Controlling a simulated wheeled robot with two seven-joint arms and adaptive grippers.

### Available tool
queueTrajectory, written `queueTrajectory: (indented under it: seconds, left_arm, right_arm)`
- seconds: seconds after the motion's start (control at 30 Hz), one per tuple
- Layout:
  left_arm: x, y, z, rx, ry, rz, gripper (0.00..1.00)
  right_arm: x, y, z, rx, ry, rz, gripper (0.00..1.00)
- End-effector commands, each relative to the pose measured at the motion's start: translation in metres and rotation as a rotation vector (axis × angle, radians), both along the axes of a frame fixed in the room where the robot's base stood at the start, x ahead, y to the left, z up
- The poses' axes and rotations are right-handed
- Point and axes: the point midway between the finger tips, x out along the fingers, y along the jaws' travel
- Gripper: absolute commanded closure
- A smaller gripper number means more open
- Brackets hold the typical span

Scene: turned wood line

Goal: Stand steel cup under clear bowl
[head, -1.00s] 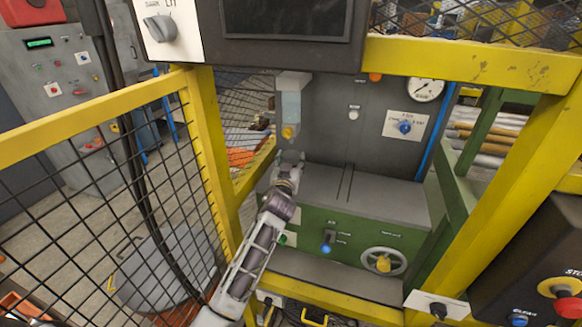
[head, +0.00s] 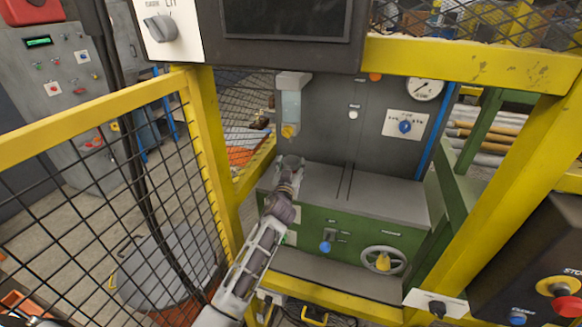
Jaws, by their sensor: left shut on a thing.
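The clear bowl (head: 291,106) hangs under a grey block on the dark machine panel, with a brass-coloured fitting at its bottom. My left gripper (head: 289,172) reaches up from below over the green machine's grey top. It is shut on the small steel cup (head: 290,160), which sits below the clear bowl with a gap between them. The gripper hides part of the cup. I cannot tell whether the cup's base touches the grey top. My right gripper is not in view.
Yellow guard posts and mesh (head: 100,190) stand left of my arm, and a yellow post (head: 505,200) stands at right. The grey machine top (head: 370,195) is clear to the right of the cup. A handwheel (head: 383,261) and blue knob (head: 326,247) project from the green front.

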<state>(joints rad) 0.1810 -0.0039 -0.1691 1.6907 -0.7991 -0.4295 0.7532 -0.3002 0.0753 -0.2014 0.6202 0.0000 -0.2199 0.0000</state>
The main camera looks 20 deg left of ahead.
Motion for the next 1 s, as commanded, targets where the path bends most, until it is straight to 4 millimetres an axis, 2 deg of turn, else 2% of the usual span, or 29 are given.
queueTrajectory:
  seconds: [0.47, 0.5, 0.63, 1.0]
  left_arm:
    - [0.0001, 0.0, -0.004, 0.0, -0.001, 0.0, 0.69]
    - [0.0001, 0.0, -0.0036, 0.0, -0.001, 0.0, 0.39]
    - [0.0001, 0.0, -0.0033, 0.0, -0.001, 0.0, 0.22]
    - [0.0001, 0.0001, -0.0029, 0.0, -0.001, 0.0, 0.22]
  right_arm:
    - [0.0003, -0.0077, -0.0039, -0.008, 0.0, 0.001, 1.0]
    - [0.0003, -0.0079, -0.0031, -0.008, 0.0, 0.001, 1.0]
    - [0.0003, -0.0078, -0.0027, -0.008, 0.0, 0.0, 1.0]
    - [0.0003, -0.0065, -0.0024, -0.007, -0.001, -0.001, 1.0]
